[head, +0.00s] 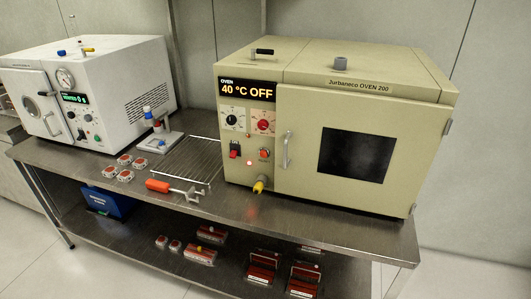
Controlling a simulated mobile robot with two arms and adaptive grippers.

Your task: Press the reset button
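No button has a label I can read as reset. The beige oven (367,99) on the right of the bench has a panel with an orange-red button (264,153) and a red switch (235,150). A small red light (249,163) glows below them. Its display (247,89) reads 40 °C OFF. Neither of my grippers is in view.
A metal bench (235,204) carries both machines. Between them are a wire rack (190,160), an orange-handled tool (171,188), a small stand (160,141) and several red-and-white parts (117,168). A yellow-tipped fitting (258,186) juts from the oven's front. Red boxes and a blue bin (106,202) lie below.

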